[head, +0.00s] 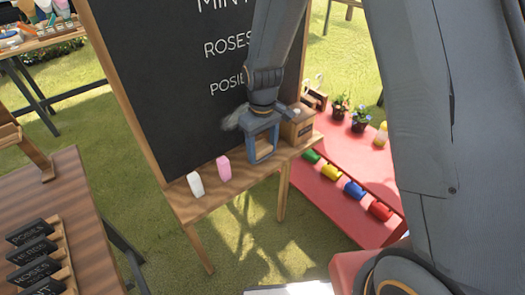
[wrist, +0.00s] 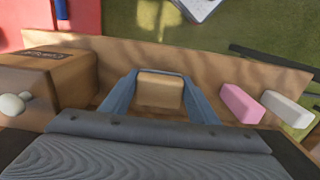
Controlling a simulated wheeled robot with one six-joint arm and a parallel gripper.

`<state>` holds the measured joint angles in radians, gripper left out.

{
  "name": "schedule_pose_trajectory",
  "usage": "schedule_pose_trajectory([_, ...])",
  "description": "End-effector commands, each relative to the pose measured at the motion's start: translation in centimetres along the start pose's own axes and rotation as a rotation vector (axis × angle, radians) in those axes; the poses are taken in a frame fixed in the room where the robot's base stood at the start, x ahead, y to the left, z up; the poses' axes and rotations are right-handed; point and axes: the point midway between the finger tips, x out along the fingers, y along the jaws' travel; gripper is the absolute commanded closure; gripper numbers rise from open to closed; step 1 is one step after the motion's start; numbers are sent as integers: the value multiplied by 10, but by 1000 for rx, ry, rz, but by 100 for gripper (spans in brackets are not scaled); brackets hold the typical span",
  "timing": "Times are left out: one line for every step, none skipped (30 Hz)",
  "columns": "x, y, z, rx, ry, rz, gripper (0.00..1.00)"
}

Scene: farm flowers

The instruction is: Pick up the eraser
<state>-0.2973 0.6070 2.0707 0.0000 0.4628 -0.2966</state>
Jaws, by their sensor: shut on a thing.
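The eraser (wrist: 160,90) is a tan, wood-coloured block between the two blue-grey fingers of my gripper (wrist: 159,92) in the wrist view. The fingers press on its two sides. In the head view my gripper (head: 263,145) points down at the ledge (head: 232,196) below the blackboard, left of a brown box. The eraser shows only partly there, between the fingers. I cannot tell whether it touches the ledge or is just above it.
A pink chalk block (head: 224,169) and a white chalk block (head: 195,184) stand on the ledge to the left. The brown box (head: 298,125) stands close on the right. The blackboard (head: 165,75) rises behind. A red stand (head: 345,160) holds plants and coloured items.

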Motion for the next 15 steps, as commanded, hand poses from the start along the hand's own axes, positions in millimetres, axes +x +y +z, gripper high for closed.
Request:
schedule_pose_trajectory([-4, 0, -1, 0, 2, 1, 68])
schedule_pose_trajectory([-8, 0, -1, 0, 2, 1, 68])
schedule_pose_trajectory([-12, 0, -1, 0, 3, 1, 68])
schedule_pose_trajectory([-16, 0, -1, 0, 4, 1, 68])
schedule_pose_trajectory([-21, 0, -1, 0, 4, 1, 68])
schedule_pose_trajectory([-28, 0, -2, 0, 4, 1, 68])
schedule_pose_trajectory([-33, 0, -2, 0, 5, 1, 68])
schedule_pose_trajectory([-39, 0, -2, 0, 4, 1, 68])
schedule_pose_trajectory([-46, 0, -1, 0, 5, 1, 68])
schedule_pose_trajectory([-52, 0, -2, 0, 5, 1, 68])
schedule_pose_trajectory([-57, 0, -2, 0, 4, 1, 68])
schedule_pose_trajectory([-63, 0, -1, 0, 4, 1, 68])
schedule_pose_trajectory([-68, 0, -1, 0, 3, 1, 68])
schedule_pose_trajectory([-72, 0, -1, 0, 3, 1, 68])
schedule_pose_trajectory([-77, 0, -1, 0, 3, 1, 68])
